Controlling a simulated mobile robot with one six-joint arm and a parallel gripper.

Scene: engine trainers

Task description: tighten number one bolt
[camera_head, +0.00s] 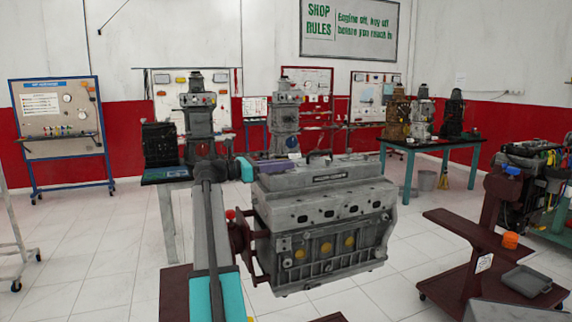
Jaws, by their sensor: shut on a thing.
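The grey engine block (325,210) is on a dark red stand in the middle, with its long side facing me. Its flat top (350,172) is in view, with a dark label plate along the near edge. My arm rises in front on the left and reaches right over the block's left end. My gripper (308,158) is low at the block's top, past the teal wrist and a purple part. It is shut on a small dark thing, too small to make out. I cannot tell if that thing touches a bolt. No bolt number is readable.
A dark red trolley (475,245) with an orange item and a grey tray stands at the right. Another engine (535,180) is behind it. A teal table (430,148) with small engine models is at the back right. Display boards line the wall. Tiled floor is open at left.

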